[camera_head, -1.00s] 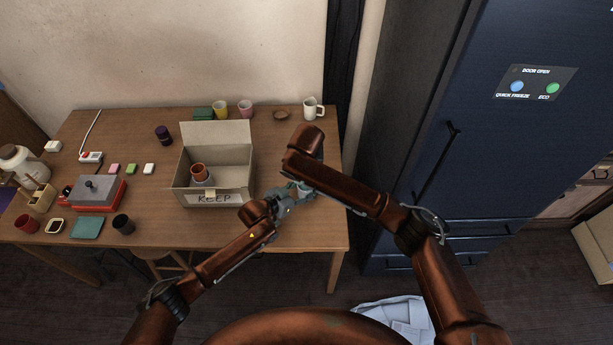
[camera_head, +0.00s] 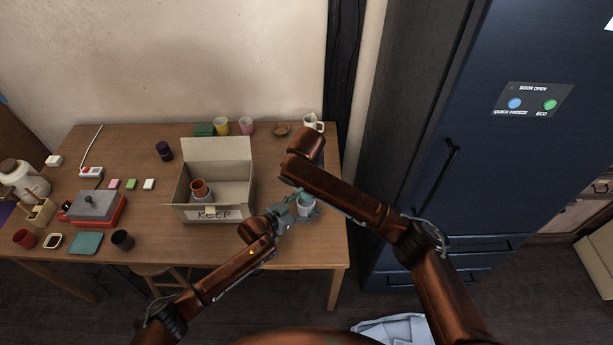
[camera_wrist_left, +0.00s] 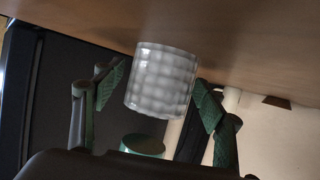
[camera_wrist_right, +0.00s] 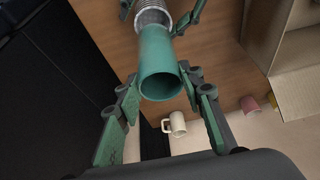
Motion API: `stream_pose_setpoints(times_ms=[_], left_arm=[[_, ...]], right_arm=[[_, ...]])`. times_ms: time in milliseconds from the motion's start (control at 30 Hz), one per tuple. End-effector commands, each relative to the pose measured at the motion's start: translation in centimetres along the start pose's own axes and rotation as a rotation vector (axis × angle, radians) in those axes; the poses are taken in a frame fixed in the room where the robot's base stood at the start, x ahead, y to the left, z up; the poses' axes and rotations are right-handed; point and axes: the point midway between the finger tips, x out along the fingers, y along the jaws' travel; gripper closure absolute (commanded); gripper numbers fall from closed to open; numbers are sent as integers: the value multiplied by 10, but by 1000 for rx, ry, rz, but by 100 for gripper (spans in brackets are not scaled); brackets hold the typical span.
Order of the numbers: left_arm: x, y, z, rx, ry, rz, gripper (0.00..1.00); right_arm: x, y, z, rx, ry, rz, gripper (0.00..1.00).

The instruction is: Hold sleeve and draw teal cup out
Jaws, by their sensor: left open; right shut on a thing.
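The teal cup (camera_wrist_right: 160,75) is between the fingers of my right gripper (camera_wrist_right: 163,112), its open mouth facing the right wrist camera. The pale, ribbed sleeve (camera_wrist_right: 152,16) is at the cup's far end. In the left wrist view the sleeve (camera_wrist_left: 160,80) stands between the spread fingers of my left gripper (camera_wrist_left: 155,90), with visible gaps on both sides. A green round piece (camera_wrist_left: 143,145) shows below it; I cannot tell whether it is the cup. In the head view my left gripper (camera_head: 290,212) is beside the pale sleeve (camera_head: 306,206), and my right forearm hides most of the right gripper.
An open cardboard box (camera_head: 214,214) marked KEEP stands to the left, with a brown-rimmed cup (camera_head: 200,189) inside. A cream mug (camera_head: 313,122) and a brown dish (camera_head: 281,130) are at the back. The table (camera_head: 300,255) is clear near its front right.

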Motion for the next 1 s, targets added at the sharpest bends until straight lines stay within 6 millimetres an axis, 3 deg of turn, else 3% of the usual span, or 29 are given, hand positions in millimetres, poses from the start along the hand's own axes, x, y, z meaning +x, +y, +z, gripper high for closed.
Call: stream_pose_setpoints(times_ms=[267, 367, 733, 1000], left_arm=[[-6, -1, 0, 0, 0, -1, 35], [-19, -1, 1, 0, 0, 0, 35], [-93, -1, 1, 0, -1, 0, 35], [-119, -1, 1, 0, -1, 0, 35]], right_arm=[[0, 0, 0, 0, 1, 0, 100], [0, 0, 0, 0, 1, 0, 100], [0, 0, 0, 0, 1, 0, 100], [0, 0, 0, 0, 1, 0, 100]])
